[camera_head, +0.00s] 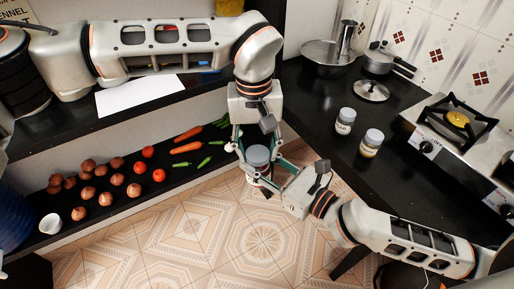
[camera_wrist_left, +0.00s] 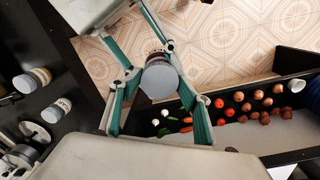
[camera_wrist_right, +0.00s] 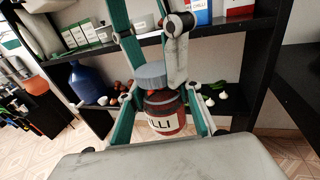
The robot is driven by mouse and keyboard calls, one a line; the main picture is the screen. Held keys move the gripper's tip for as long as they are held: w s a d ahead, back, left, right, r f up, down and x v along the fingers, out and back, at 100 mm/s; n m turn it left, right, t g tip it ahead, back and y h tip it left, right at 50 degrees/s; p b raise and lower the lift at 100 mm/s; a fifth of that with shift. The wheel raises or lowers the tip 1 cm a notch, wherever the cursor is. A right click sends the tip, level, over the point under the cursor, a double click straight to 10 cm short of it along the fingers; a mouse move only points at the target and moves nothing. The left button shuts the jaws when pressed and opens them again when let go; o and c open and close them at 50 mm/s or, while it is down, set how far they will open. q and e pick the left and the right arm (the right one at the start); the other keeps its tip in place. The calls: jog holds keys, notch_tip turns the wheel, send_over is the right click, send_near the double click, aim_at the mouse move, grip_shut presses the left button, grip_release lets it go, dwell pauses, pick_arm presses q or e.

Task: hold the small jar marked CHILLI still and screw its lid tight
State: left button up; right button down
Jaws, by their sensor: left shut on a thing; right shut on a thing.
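The small jar (camera_wrist_right: 165,112) has red contents and a label ending in "LLI"; the rest of its label is hidden. The lid also shows between the left fingers in the left wrist view (camera_wrist_left: 159,82).
Two other lidded jars (camera_head: 345,121) (camera_head: 371,142) stand on the black counter (camera_head: 320,100) at the right, near a pot lid (camera_head: 371,90) and a gas stove (camera_head: 455,120). A shelf (camera_head: 120,205) with vegetables lies at the left. Tiled floor is below the jar.

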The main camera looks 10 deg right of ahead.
pick_arm(q)
jog(key=o, duration=1)
jog(key=shift+s+a+f, duration=0.15)
jog(key=shift+f, duration=0.35)
jog(key=shift+s+a+f, duration=0.1)
jog(key=shift+a+f, duration=0.05)
jog(key=shift+f, duration=0.3)
jog(key=shift+w, duration=0.1)
jog(key=shift+w+a+f, duration=0.1)
jog(key=shift+f, duration=0.15)
jog(key=shift+f, duration=0.7)
